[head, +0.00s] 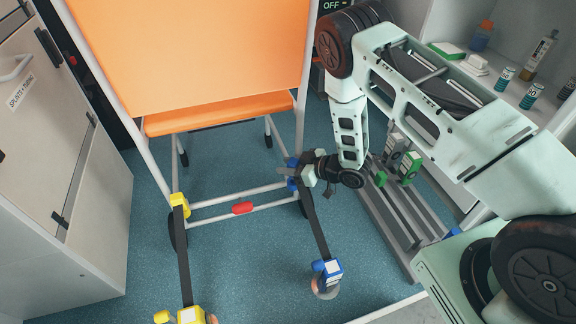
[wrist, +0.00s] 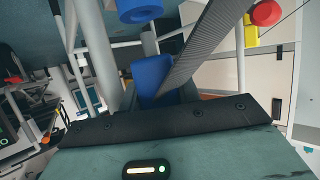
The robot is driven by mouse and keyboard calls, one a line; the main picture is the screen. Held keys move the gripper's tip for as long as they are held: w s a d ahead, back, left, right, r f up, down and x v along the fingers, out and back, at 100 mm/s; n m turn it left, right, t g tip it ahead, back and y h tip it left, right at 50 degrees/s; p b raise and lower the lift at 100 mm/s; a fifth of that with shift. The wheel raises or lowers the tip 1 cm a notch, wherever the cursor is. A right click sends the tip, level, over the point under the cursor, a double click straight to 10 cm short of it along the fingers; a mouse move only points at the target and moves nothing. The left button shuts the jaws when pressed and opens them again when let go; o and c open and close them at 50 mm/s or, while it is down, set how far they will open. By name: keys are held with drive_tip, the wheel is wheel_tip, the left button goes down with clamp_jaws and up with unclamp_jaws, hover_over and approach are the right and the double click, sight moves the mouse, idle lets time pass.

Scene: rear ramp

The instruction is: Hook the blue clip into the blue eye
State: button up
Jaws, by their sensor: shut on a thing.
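My gripper (head: 306,174) is low beside the chair's right front leg, shut on the blue clip (wrist: 152,74). A dark webbing strap (wrist: 205,42) runs from the clip. In the head view it goes down to a blue-and-white floor anchor (head: 327,268). The blue eye (wrist: 140,9) is a ring at the top edge of the wrist view, cut off by the frame. A visible gap separates it from the clip there. In the head view two blue patches sit close together by my gripper, partly hidden, and I cannot tell whether they touch.
The orange chair (head: 219,113) has a pale tube frame with a red piece (head: 242,207) on its low bar. A yellow clip (head: 179,201) is on the left leg, its strap running to a yellow anchor (head: 190,315). Grey rails (head: 385,215) lie at right; a cabinet (head: 75,170) stands left.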

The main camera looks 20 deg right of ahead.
drive_tip(key=shift+f+b, duration=0.8)
drive_tip(key=shift+f, duration=0.75)
drive_tip(key=o, duration=1.2)
drive_tip(key=shift+c, duration=0.2)
drive_tip(key=shift+d+r, duration=0.1)
drive_tip(key=shift+d, duration=0.1)
drive_tip(key=shift+s+d+r, duration=0.15)
drive_tip(key=shift+d, duration=0.05)
drive_tip(key=p+v, duration=0.6)
drive_tip(key=v, duration=1)
drive_tip(key=shift+s, duration=0.4)
